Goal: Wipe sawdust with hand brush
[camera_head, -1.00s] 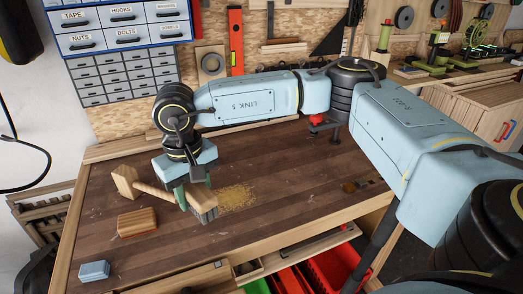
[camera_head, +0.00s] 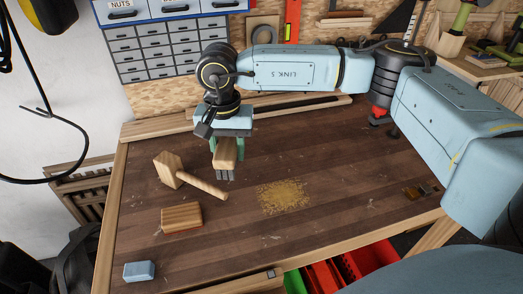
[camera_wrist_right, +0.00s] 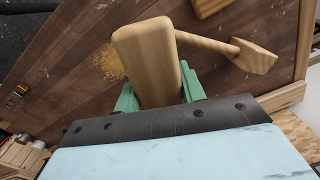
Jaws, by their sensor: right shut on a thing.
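My right gripper (camera_head: 227,147) is shut on the wooden hand brush (camera_head: 226,155), above the back left part of the bench. The brush's dark bristles point down at its near end. In the right wrist view the brush's wooden body (camera_wrist_right: 150,62) sits between the green fingers (camera_wrist_right: 158,92). The sawdust (camera_head: 284,197) lies in a yellow patch on the bench, to the right of and nearer than the brush. It also shows at the left in the right wrist view (camera_wrist_right: 108,62). My left gripper is not in view.
A wooden mallet (camera_head: 190,178) lies left of the brush, with a wood block (camera_head: 181,217) nearer. A blue block (camera_head: 139,271) is at the front left corner. A small item (camera_head: 421,191) lies far right. Drawers (camera_head: 155,50) stand behind. The bench around the sawdust is clear.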

